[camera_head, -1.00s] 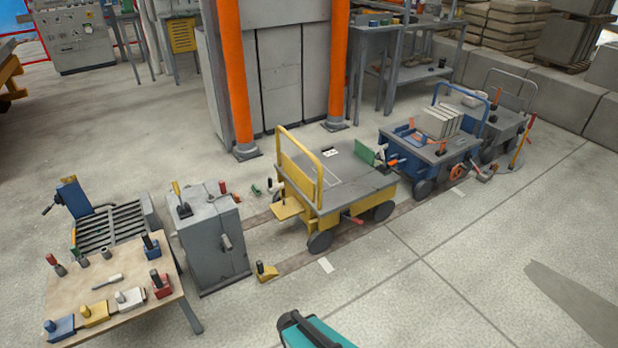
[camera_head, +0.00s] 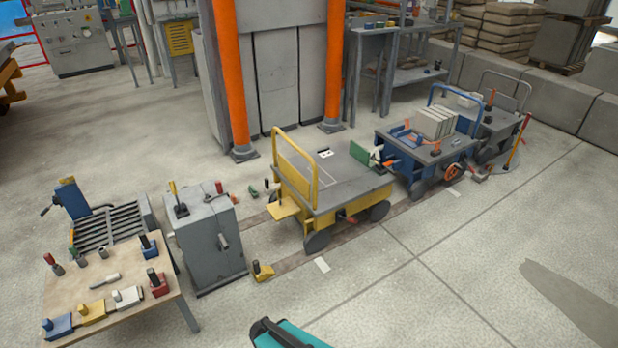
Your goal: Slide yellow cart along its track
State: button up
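The yellow cart (camera_head: 347,201) stands in the middle of the head view on a dark track strip (camera_head: 287,262) in the floor. It has a grey deck, a yellow push handle (camera_head: 294,166) at its left end and dark wheels. A small red and dark part shows on its near side. A green plate (camera_head: 359,153) stands upright at its far right corner. A yellow wedge (camera_head: 262,271) lies by the track's near left end, apart from the cart.
A blue cart (camera_head: 427,158) with pale slabs and a grey cart (camera_head: 497,128) stand behind to the right. A grey cabinet (camera_head: 207,245) and a tool table (camera_head: 78,275) stand left. A teal and black shape (camera_head: 285,335) cuts the bottom edge. The right foreground floor is clear.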

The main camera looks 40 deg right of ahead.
aim_at(329, 176)
jog(key=z, duration=0.05)
jog(key=i, duration=1)
jog(key=u, duration=0.05)
